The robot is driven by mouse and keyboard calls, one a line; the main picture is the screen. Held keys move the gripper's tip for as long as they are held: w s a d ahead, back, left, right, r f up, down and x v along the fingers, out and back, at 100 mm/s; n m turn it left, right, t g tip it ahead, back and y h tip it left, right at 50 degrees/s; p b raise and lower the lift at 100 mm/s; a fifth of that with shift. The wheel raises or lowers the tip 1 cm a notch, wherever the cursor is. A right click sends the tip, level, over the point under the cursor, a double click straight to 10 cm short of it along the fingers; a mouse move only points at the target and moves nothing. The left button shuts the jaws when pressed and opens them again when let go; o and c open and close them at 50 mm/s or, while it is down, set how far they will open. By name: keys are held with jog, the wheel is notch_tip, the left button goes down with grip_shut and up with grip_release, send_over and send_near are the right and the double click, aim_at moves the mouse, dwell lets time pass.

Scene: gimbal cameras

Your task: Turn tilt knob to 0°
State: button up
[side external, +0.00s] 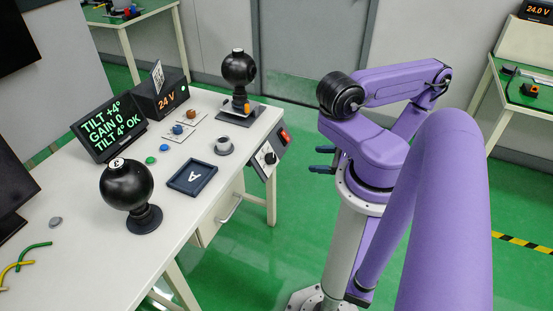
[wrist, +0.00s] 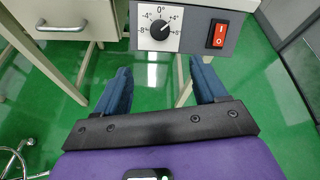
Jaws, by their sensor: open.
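The tilt knob (wrist: 159,30) is black and round, on a pale dial plate on the grey panel (wrist: 192,42) at the table's edge. Its white pointer points up and right, near the 4° mark right of 0°. The knob also shows in the side external view (side external: 270,158). The display (side external: 108,127) reads "TILT +4°", "GAIN 0", "TILT 4° OK". My gripper (wrist: 160,68) is open and empty, its blue fingers apart below the knob in the wrist view, not touching it. In the side external view my gripper (side external: 321,159) is right of the panel, clear of it.
A red rocker switch (wrist: 218,34) sits right of the knob on the same panel. A drawer handle (wrist: 62,27) is to the left.

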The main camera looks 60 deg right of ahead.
aim_at(273, 158)
jog(key=x, duration=1.7)
jog(key=shift+w, duration=0.1)
jog(key=c, duration=1.1)
